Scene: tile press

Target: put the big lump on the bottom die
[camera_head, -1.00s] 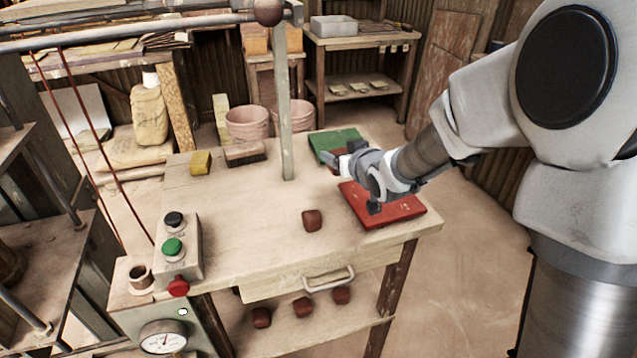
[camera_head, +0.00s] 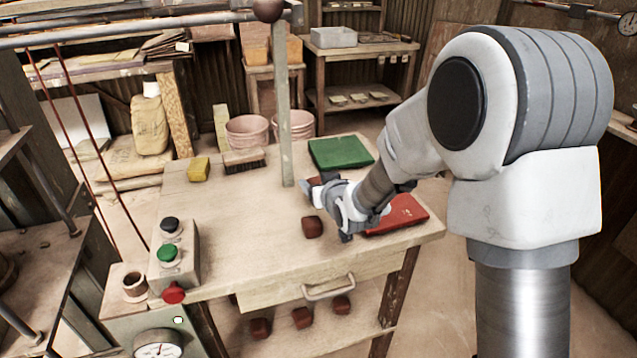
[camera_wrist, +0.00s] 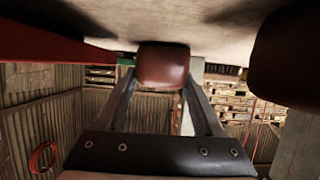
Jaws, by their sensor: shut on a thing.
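My gripper (camera_head: 325,205) is over the right part of the worktable, low above its top. In the wrist view my gripper (camera_wrist: 162,85) is shut on a reddish-brown lump (camera_wrist: 162,62), held between the fingertips. In the head view the held lump (camera_head: 315,182) is mostly hidden behind the gripper. A second brown lump (camera_head: 312,227) sits on the tabletop just in front of the gripper. It is probably the dark shape (camera_wrist: 288,65) at the right of the wrist view. I cannot make out the bottom die in these frames.
A red case (camera_head: 402,214) and a green case (camera_head: 341,152) lie on the worktable (camera_head: 240,215). A brush (camera_head: 244,160), a yellow sponge (camera_head: 199,168) and a control box (camera_head: 178,255) stand there too. An upright post (camera_head: 285,120) rises behind. Several lumps lie on the lower shelf.

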